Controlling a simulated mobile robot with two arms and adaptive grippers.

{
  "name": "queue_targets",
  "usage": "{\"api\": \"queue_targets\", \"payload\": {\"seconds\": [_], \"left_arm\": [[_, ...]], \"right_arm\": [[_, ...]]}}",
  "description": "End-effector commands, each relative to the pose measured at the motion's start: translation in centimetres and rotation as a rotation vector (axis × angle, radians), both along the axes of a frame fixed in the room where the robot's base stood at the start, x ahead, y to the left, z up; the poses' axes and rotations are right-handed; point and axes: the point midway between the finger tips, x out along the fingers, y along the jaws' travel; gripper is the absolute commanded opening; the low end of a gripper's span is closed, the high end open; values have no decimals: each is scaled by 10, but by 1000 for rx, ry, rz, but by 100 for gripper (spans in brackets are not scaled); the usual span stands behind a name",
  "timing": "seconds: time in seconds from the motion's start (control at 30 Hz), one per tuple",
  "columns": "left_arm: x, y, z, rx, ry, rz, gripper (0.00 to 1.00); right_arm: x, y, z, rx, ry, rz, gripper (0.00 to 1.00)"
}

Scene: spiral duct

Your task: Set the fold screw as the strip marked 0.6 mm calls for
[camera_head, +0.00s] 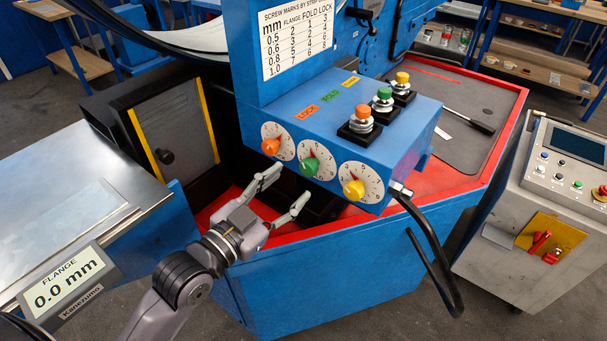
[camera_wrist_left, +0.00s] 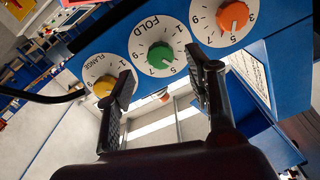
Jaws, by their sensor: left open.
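The fold dial has a green knob (camera_head: 309,167) on a white numbered face, between an orange-knobbed dial (camera_head: 271,146) and a yellow-knobbed dial (camera_head: 354,190). In the left wrist view the green knob (camera_wrist_left: 160,55) sits under the word FOLD, and the yellow knob (camera_wrist_left: 103,87) under FLANGE. My left gripper (camera_head: 292,186) is open and empty, just in front of the green knob; the fingers appear apart from it. A chart (camera_head: 297,40) headed FLANGE, FOLD, LOCK hangs above; its small row figures are hard to read. I cannot make out a strip marked 0.6 mm. My right gripper is not in view.
Orange, green and yellow push buttons (camera_head: 383,99) stand on top of the blue dial box (camera_head: 420,125). A display (camera_head: 67,282) reads FLANGE 0.0 mm. A black cable (camera_head: 433,240) hangs right of the dials. A grey control cabinet (camera_head: 535,220) stands at right.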

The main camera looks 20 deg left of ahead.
Motion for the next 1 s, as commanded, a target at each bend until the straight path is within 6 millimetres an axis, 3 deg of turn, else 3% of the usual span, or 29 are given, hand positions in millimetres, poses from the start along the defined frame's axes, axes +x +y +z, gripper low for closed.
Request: {"api": "queue_targets", "payload": {"seconds": [0.1, 0.33, 0.7, 1.0], "left_arm": [[23, -8, 4, -2, -3, 1, 49], [49, -18, 2, 0, -1, 1, 49], [55, -20, 0, 0, 0, 0, 49], [54, -20, 0, 1, 0, 0, 30]], "right_arm": [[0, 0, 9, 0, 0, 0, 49], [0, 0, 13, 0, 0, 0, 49], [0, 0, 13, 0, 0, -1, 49], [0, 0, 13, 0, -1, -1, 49]]}}
